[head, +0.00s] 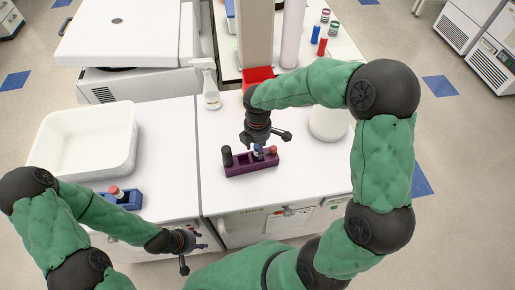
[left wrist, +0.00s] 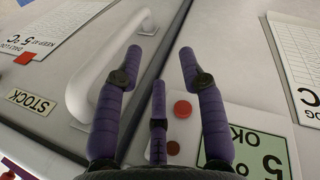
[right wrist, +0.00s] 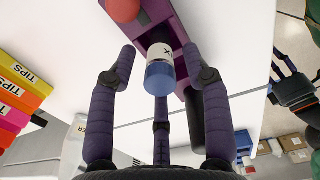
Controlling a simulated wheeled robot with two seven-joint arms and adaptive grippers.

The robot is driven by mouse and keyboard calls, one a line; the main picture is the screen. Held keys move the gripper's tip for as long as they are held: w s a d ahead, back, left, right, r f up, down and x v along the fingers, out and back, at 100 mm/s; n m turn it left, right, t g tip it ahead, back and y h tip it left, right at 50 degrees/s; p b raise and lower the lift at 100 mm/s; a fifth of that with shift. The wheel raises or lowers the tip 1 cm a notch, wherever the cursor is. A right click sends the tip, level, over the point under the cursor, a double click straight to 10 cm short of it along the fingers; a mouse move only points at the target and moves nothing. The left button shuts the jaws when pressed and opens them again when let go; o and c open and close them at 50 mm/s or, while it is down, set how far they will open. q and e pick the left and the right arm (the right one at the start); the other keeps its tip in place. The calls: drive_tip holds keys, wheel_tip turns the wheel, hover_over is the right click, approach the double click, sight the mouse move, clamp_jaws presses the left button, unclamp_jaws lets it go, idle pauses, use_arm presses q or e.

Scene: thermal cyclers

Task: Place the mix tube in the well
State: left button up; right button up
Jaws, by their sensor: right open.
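The mix tube (right wrist: 160,76) has a blue cap and a white label with an "X" visible. It is at the middle slot of the purple rack (head: 238,170); how deep it sits is not clear. In the head view, the mix tube (head: 258,151) shows just below my right gripper (head: 258,144). In the right wrist view, the open fingers of my right gripper (right wrist: 160,62) spread to either side of the tube, with no clear contact. My left gripper (head: 192,250) is open and empty in front of the counter edge; its fingers (left wrist: 158,58) face cabinet fronts.
The purple rack also holds a black tube (head: 227,156) and a red-capped tube (head: 273,150). A blue rack (head: 131,200), white basin (head: 86,140), spray bottle (head: 211,88) and round white container (head: 328,122) stand around. Counter to the rack's left is clear.

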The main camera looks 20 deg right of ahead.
wheel_tip(320, 180, up, 10)
drive_tip(key=shift+f+p, duration=0.2)
drive_tip(key=shift+p, duration=0.8)
